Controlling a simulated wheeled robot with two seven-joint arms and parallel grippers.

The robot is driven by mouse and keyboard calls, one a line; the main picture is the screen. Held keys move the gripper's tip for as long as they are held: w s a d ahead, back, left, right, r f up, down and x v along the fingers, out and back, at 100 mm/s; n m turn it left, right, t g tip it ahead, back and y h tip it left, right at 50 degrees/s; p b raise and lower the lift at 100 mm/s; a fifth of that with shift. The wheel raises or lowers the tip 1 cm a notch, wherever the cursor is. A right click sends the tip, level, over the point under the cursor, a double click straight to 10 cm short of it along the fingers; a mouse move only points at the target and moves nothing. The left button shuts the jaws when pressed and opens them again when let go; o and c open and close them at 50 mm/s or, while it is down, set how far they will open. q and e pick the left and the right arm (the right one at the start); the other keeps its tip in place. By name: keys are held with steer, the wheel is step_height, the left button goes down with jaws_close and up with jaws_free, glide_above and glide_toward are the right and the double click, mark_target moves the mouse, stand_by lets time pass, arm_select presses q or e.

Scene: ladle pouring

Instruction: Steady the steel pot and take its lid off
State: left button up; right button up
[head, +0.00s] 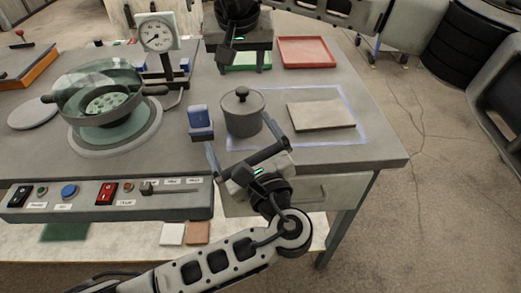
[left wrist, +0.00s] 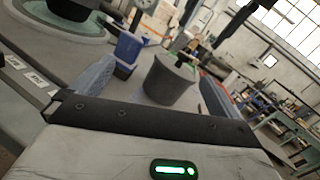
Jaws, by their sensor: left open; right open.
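The steel pot (head: 243,120) stands upright on the bench with its grey lid (head: 241,99) on top; the lid has a dark round knob (head: 242,91). My left gripper (head: 238,136) is open just in front of the pot, its fingers pointing towards it. In the left wrist view the pot (left wrist: 168,86) shows ahead, between the two spread fingers (left wrist: 150,88); contact cannot be told. My right gripper (head: 240,63) is open and empty behind the pot, apart from the lid.
A blue container (head: 200,121) stands close left of the pot. A flat grey slab (head: 321,115) lies at its right inside a blue outline. A red tray (head: 306,52) and a dial gauge (head: 158,36) are behind. A glass-covered bowl (head: 104,97) is at left.

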mark_target(249, 123)
arm_select(q)
steer(key=d+m, duration=0.1)
steer(key=d+f+m+h, duration=0.1)
steer(key=m, duration=0.1)
steer(key=f+m+h, duration=0.1)
steer(key=shift+s+d+f, duration=0.15)
steer(key=shift+s+d, duration=0.2)
steer(key=shift+d, duration=0.05)
steer(key=shift+d+f+m+h, duration=0.3)
steer(key=shift+m+h, duration=0.2)
steer(key=shift+m, duration=0.2)
steer(key=shift+w+f, duration=0.1)
steer(key=shift+w, duration=0.05)
steer(key=x, duration=1.1)
steer(key=shift+w+f, duration=0.2)
steer(key=shift+w, duration=0.05)
